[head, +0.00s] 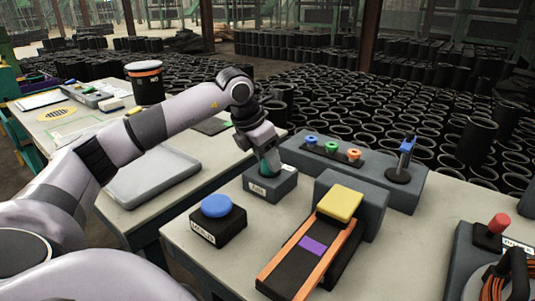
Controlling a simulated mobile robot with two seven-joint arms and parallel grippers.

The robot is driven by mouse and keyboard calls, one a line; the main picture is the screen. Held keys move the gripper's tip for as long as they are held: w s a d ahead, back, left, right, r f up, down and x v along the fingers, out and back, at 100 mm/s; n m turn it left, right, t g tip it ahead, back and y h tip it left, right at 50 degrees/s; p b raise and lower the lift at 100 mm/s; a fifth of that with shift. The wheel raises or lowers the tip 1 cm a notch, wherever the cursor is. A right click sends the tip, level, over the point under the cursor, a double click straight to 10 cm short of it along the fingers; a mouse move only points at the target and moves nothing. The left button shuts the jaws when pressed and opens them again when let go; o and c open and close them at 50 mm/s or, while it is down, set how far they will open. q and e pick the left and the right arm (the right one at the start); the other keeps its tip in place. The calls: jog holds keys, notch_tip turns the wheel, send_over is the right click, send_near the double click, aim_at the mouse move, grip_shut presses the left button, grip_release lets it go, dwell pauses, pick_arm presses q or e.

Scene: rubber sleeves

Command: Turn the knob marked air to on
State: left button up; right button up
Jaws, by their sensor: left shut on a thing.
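A grey box (284,188) with a small white label on its front stands at the back left of the near table. The label seems to read air, but it is small. A green knob (271,162) sits on top of the box. My left gripper (268,158) reaches down from above and is shut on the knob. Its fingers and wrist hide much of the knob, so I cannot tell which way it points. My right gripper is not in view.
A black box with a blue button (216,206) stands front left of the knob box. A sloped track with a yellow block (340,202) is to its right. Behind are small coloured knobs (332,147) and a blue-topped lever (406,146). A red knob (498,223) is far right.

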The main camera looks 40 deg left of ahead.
pick_arm(q)
jog(key=shift+a+r+m+h+p, duration=0.1)
jog(key=shift+m+h+p, duration=0.4)
jog(key=shift+m, duration=0.6)
jog(key=shift+w+m+g+p, duration=0.1)
jog(key=shift+m+g+p, duration=0.25)
jog(key=shift+m, duration=0.45)
jog(key=shift+h, duration=0.3)
jog(key=o, duration=1)
jog(key=v, duration=0.7)
